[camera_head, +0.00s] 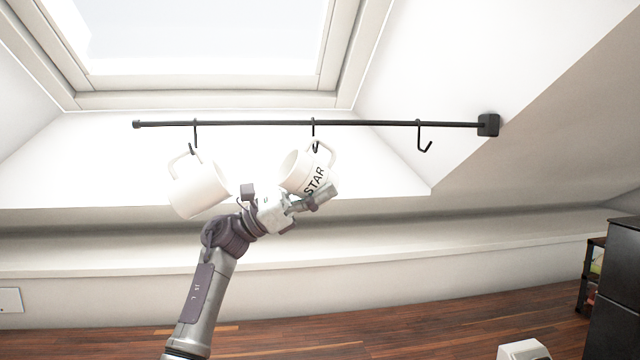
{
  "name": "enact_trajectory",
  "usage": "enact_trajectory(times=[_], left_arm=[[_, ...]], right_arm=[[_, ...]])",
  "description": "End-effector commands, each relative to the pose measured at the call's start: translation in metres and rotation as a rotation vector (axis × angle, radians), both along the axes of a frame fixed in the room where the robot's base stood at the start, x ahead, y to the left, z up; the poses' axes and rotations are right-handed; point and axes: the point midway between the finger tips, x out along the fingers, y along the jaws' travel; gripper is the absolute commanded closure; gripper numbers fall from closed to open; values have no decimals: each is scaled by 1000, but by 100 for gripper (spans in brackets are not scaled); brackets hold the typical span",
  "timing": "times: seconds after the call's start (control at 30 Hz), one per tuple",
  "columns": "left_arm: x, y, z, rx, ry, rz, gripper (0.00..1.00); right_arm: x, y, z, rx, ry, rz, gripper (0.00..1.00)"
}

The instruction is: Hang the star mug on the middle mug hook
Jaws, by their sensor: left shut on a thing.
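The star mug (298,171) is white with "STAR" in dark letters. It is tilted at the middle mug hook (314,136), with its handle at the hook. I cannot tell for sure whether the hook passes through the handle. My left gripper (318,198) is at the lower right of the star mug, shut on it; the fingertips partly cover its lower side. My right gripper is not in view.
A plain white mug (198,190) hangs tilted from the left hook (195,140). The right hook (424,142) is empty. All hooks hang from a black rail (260,123) below a skylight. A dark cabinet (615,290) stands at lower right.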

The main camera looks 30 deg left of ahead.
Motion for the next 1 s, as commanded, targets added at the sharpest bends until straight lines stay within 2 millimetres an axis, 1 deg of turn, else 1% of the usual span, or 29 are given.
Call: enact_trajectory(times=[0.5, 0.83, 0.87, 1.0], left_arm=[[8, 3, -10, -1, -1, -1, 76], [8, 3, -10, -1, -2, 0, 76], [8, 3, -10, -1, -2, 0, 27], [8, 3, -10, -1, -2, 0, 3]], right_arm=[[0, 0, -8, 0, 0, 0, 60], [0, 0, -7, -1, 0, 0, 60], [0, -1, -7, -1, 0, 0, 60], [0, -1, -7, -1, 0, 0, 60]])
